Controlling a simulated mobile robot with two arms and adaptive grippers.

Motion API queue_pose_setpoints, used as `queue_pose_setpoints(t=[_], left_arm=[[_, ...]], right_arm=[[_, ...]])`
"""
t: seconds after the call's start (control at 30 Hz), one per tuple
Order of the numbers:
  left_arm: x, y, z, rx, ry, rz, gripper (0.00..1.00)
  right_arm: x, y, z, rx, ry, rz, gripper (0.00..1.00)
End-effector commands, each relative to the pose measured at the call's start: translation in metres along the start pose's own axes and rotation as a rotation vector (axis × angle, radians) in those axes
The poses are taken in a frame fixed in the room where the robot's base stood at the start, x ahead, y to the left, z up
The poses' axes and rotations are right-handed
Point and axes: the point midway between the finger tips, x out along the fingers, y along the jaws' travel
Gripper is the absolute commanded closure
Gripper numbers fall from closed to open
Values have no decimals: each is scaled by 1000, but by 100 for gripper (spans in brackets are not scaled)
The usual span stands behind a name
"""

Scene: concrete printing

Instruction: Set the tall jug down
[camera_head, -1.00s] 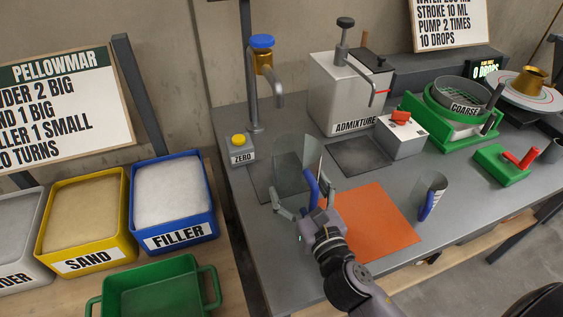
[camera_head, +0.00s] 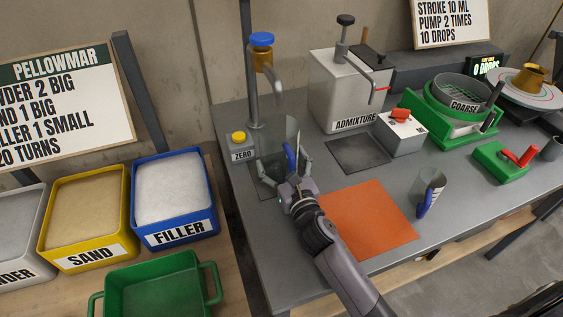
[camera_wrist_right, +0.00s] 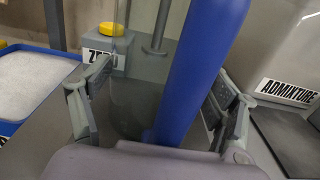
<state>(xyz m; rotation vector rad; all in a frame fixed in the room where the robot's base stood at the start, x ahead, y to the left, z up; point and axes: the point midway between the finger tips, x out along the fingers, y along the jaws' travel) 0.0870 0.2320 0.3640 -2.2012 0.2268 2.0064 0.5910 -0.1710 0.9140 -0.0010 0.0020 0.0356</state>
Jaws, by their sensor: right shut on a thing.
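The tall jug (camera_head: 279,135) is a clear, see-through vessel with a blue handle (camera_wrist_right: 197,70). It is at the left of the grey table, in front of the tap and beside the ZERO box. My right gripper (camera_head: 288,168) is shut on the jug, and the blue handle stands between its fingers in the right wrist view (camera_wrist_right: 155,110). The jug looks about upright, over or on the dark pad (camera_head: 268,190) below the tap. I cannot tell whether its base touches the pad. My left gripper is not in view.
The tap (camera_head: 252,95) with a blue knob stands right behind the jug, and the ZERO box (camera_head: 241,150) is at its left. The orange mat (camera_head: 365,220) is bare. A smaller clear jug (camera_head: 430,190) stands to its right. The ADMIXTURE dispenser (camera_head: 345,95) is behind.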

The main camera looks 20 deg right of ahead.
Motion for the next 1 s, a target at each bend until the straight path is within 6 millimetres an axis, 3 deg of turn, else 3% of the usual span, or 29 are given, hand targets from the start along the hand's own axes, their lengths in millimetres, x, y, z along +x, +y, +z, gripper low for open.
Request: queue_pose_setpoints(t=[0.23, 0.27, 0.5, 0.9, 1.0], left_arm=[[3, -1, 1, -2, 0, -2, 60], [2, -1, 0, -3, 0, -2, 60], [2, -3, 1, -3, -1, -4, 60], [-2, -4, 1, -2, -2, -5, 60], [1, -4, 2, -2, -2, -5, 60]], right_arm=[[0, 0, -4, -1, -1, 1, 52], [0, 0, -3, 0, 0, 0, 17], [0, 0, -2, 0, 0, 0, 1], [0, 0, 2, 0, 0, 0, 0], [-11, 0, -2, -1, 3, 0, 0]])
